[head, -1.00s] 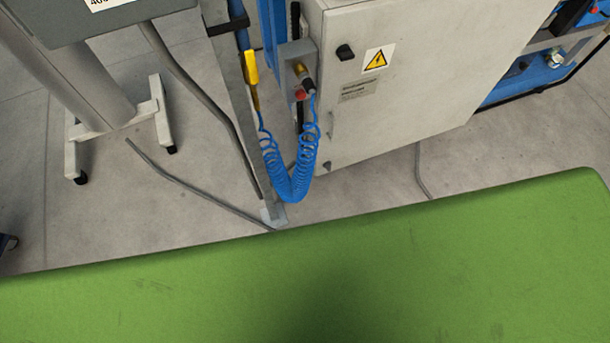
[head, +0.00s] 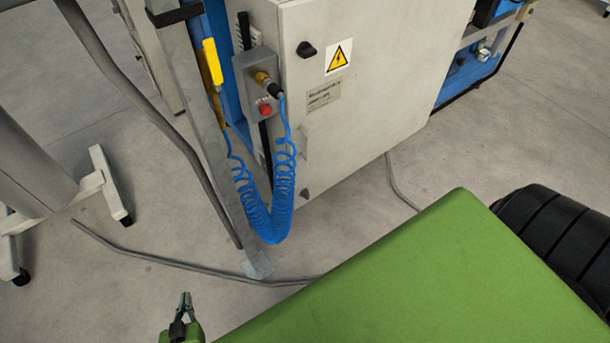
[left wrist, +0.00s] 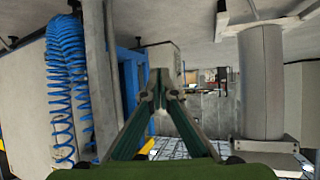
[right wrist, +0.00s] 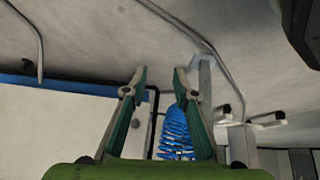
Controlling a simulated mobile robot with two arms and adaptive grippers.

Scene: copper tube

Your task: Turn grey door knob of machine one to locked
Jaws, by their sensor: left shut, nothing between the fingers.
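The light grey cabinet (head: 390,70) stands in the upper middle of the head view. Its door has a black rotary knob (head: 306,49) beside a yellow warning label, and a small grey fitting (head: 304,141) lower on the left edge. I cannot tell which of these is the grey door knob, or its setting. My left gripper (head: 185,298) is shut and empty at the bottom of the head view, well apart from the cabinet; its fingertips meet in the left wrist view (left wrist: 158,76). My right gripper (right wrist: 160,72) is open and empty in its wrist view.
A blue coiled hose (head: 284,180) hangs from a grey box (head: 252,85) left of the door. A grey metal post (head: 205,130) stands in front of it. A wheeled stand (head: 95,185) is at left. Grey cables cross the floor.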

